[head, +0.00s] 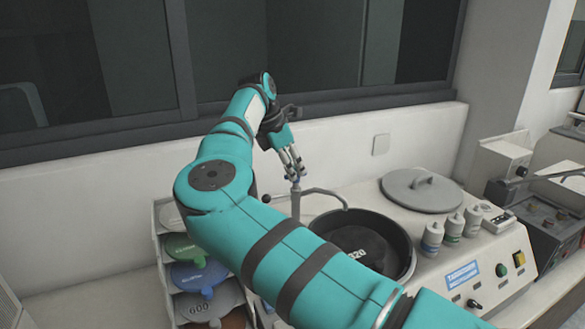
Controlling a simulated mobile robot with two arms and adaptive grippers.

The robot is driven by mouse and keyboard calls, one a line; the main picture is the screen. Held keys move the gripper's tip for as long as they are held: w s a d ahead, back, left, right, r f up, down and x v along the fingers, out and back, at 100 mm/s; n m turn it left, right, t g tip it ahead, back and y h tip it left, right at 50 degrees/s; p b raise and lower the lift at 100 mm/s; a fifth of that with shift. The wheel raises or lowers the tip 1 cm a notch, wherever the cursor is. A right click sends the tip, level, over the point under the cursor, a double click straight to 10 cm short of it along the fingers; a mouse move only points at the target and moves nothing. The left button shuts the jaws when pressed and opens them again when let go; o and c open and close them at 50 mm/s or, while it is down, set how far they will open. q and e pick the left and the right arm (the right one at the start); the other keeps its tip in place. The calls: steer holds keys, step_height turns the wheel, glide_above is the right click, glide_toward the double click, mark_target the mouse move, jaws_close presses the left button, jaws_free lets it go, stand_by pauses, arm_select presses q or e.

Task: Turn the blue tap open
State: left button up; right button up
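The tap (296,200) is a thin metal post with a curved spout (325,191) that reaches right over the black round bowl. A small bluish part shows at its top, just under my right gripper (292,170). My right gripper points down, with its grey fingers at the top of the tap. They look close to or touching it; whether they are closed around the blue part is too small to tell. My teal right arm crosses the middle and hides the lower part of the tap. My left gripper is not in view.
A black bowl with a disc marked 320 (365,246) sits in the machine. A grey lid (422,190) and several small bottles (432,239) stand to its right. A rack of coloured discs (162,250) stands left. The wall and window (310,45) are close behind.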

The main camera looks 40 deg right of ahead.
jaws_close()
steer(key=shift+f+n+b, duration=0.1)
steer(key=shift+n+b, duration=0.3)
steer(key=shift+b, duration=0.3)
steer(key=n+t+b, duration=0.1)
steer(key=n+b, duration=0.2)
steer(key=n+t+b, duration=0.1)
steer(key=n+b, duration=0.2)
steer(key=b, duration=0.1)
steer(key=n+t+b, duration=0.1)
steer(key=n+b, duration=0.2)
steer(key=b, duration=0.1)
steer(key=shift+s+d+t, duration=0.1)
steer(key=shift+s+t, duration=0.3)
steer(key=n+t+y+b, duration=0.1)
steer(key=n+b, duration=0.2)
steer(key=shift+s+d+n, duration=0.1)
steer(key=shift+n, duration=0.2)
steer(key=shift+d+n+t+y+b, duration=0.1)
steer(key=shift+n+t+y+b, duration=0.15)
steer(key=shift+n+y+b, duration=0.6)
steer(key=shift+n+t+y+b, duration=0.15)
steer(key=shift+n+t+b, duration=0.1)
steer(key=shift+n, duration=1.2)
steer(key=o, duration=0.5)
jaws_free()
